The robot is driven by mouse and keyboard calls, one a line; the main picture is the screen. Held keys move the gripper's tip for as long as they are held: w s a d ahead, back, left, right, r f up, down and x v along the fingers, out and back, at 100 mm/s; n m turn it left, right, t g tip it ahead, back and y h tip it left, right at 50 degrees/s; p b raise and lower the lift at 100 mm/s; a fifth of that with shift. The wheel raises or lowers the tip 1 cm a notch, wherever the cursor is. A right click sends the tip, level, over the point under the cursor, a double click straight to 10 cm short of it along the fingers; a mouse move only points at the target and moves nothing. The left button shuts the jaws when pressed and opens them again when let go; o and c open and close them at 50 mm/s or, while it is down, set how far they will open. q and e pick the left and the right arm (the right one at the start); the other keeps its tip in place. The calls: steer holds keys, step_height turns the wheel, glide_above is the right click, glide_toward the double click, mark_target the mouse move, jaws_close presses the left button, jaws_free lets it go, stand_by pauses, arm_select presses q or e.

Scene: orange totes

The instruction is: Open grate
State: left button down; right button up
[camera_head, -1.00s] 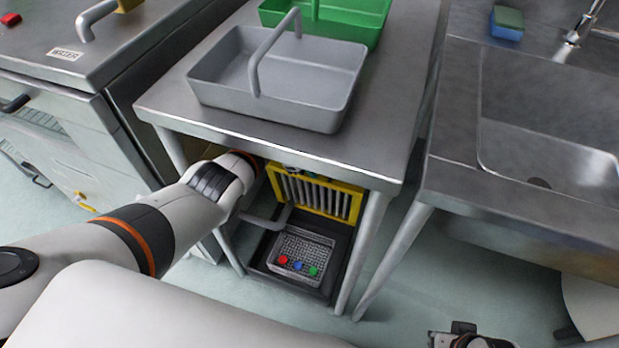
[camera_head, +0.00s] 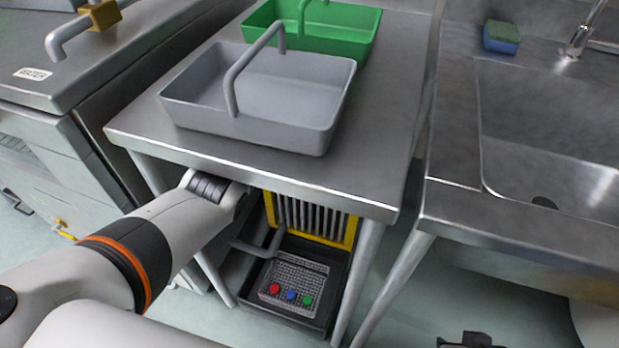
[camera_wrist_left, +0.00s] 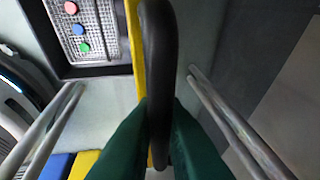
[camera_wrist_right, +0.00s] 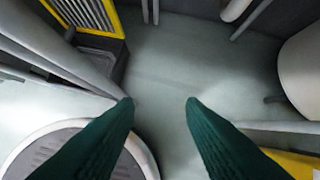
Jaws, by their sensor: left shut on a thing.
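The grate (camera_head: 310,222) has a yellow frame with pale vertical bars and stands under the steel table; the tabletop hides its upper edge in the head view. In the left wrist view a narrow yellow strip, seemingly the frame (camera_wrist_left: 138,50), runs beside a dark curved handle (camera_wrist_left: 158,50). My left gripper (camera_wrist_left: 160,108) is shut on this handle, its green fingers on either side. In the head view the tabletop hides that gripper. My right gripper (camera_wrist_right: 160,100) is open and empty above the floor.
A black tray (camera_head: 250,292) under the table holds a mesh basket (camera_head: 298,268) with red, blue and green pieces. Grey (camera_head: 335,110) and green (camera_head: 362,28) totes stand on the tabletop (camera_head: 375,150). Table legs (camera_head: 362,270) flank the space below. A sink (camera_head: 540,130) is at right.

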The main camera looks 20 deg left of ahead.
arm_select(q)
steer(key=c, duration=1.5)
jaws_free()
